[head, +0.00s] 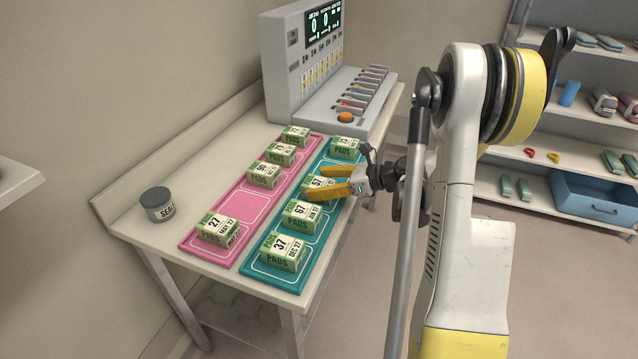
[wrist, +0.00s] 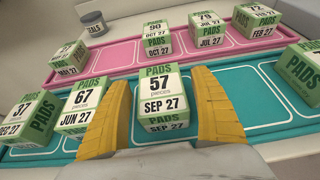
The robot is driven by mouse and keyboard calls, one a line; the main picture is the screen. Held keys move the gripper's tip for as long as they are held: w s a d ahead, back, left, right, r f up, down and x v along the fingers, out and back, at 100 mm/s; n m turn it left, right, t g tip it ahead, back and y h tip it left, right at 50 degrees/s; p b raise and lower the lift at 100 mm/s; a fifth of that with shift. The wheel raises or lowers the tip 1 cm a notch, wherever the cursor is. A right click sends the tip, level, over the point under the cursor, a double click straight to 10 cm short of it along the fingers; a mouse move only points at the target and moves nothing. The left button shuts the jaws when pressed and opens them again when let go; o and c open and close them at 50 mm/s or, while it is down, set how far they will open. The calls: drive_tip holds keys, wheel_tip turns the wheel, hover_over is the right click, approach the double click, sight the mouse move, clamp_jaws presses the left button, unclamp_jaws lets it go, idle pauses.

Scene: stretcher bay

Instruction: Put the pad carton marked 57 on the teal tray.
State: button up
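The pad carton marked 57 (wrist: 161,95) is a green and white box reading SEP 27. It stands upright in a slot of the teal tray (wrist: 232,88). The head view shows the same carton (head: 316,183) partly covered by my gripper (head: 328,186). My gripper's two yellow fingers, also in the wrist view (wrist: 163,125), are spread on either side of this carton. Narrow teal gaps show between fingers and carton, so the gripper looks open and not clamped. Whether a finger touches lower down is hidden.
Cartons 67 (head: 301,215) and 37 (head: 283,250) stand nearer on the teal tray; another carton (head: 344,148) is at its far end. The pink tray (head: 247,205) alongside holds several cartons. A grey jar (head: 157,205) stands left; a console (head: 305,60) stands behind. Empty teal slots flank carton 57's far side.

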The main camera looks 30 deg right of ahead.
drive_tip(key=shift+r, duration=0.15)
drive_tip(key=shift+s+d+r+p, duration=0.2)
drive_tip(key=shift+p, duration=0.1)
drive_tip(key=p+v, duration=0.3)
drive_tip(key=v, duration=0.8)
wheel_tip(320, 180, up, 17)
drive_tip(key=m+t+h, duration=0.2)
drive_tip(key=m+t, duration=0.4)
drive_tip(key=m, duration=0.1)
hover_over(327, 179)
wheel_tip(327, 179, up, 13)
drive_tip(key=a+m+t+h, duration=0.25)
drive_tip(key=m+h, duration=0.75)
drive_tip(key=m, duration=0.8)
drive_tip(key=s+a+f+m+g+y, duration=0.4)
drive_tip(key=s+a+f+m+g, duration=0.8)
drive_tip(key=s+a+f+m, duration=0.6)
drive_tip(key=s+a+f, duration=0.2)
drive_tip(key=s+f, duration=0.1)
drive_tip(key=s, duration=0.2)
drive_tip(key=shift+f, duration=0.3)
